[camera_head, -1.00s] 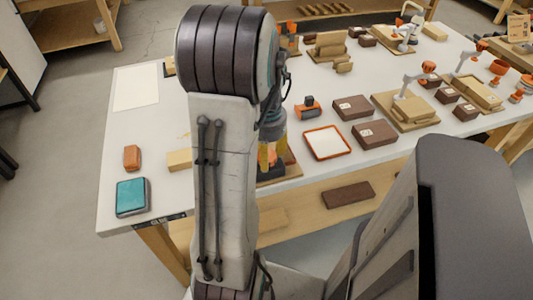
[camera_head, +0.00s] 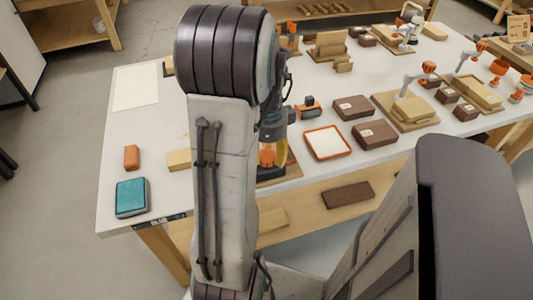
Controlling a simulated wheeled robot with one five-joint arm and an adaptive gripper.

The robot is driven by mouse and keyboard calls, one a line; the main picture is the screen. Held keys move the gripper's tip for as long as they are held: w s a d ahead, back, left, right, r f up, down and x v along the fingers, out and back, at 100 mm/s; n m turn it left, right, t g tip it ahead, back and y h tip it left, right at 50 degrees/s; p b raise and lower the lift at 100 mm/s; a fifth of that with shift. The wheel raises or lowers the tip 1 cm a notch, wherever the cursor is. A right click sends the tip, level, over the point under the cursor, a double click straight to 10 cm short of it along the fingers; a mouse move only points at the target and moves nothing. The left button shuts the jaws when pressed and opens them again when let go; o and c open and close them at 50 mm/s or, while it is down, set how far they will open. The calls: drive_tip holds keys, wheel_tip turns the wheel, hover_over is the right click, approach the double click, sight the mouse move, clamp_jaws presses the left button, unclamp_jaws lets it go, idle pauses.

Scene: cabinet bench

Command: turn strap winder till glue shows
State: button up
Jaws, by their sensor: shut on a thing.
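My gripper (camera_head: 272,150) is partly hidden behind my own arm link. The knob stands over a wooden base (camera_head: 291,168) near the table's front edge. A dark strip (camera_head: 167,221) on the front edge at the left shows white letters. They read like "GLUE" or "BLUE"; the first letter is too small to be sure. The rest of the winder is hidden by my arm.
The white table (camera_head: 150,120) holds a teal-topped box (camera_head: 131,197), an orange block (camera_head: 131,157) and a wood block (camera_head: 179,160) at left. An orange-rimmed tray (camera_head: 327,143), dark boxes (camera_head: 352,108) and wooden fixtures (camera_head: 405,110) stand to the right.

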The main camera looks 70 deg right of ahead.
sight(270, 154)
drive_tip(key=m, duration=0.3)
drive_tip(key=shift+s+d, duration=0.1)
drive_tip(key=shift+m, duration=0.5)
drive_tip(key=o, duration=1)
drive_tip(key=shift+s, duration=0.25)
drive_tip(key=shift+o, duration=0.9)
drive_tip(key=shift+w, duration=0.1)
wheel_tip(270, 154, up, 12)
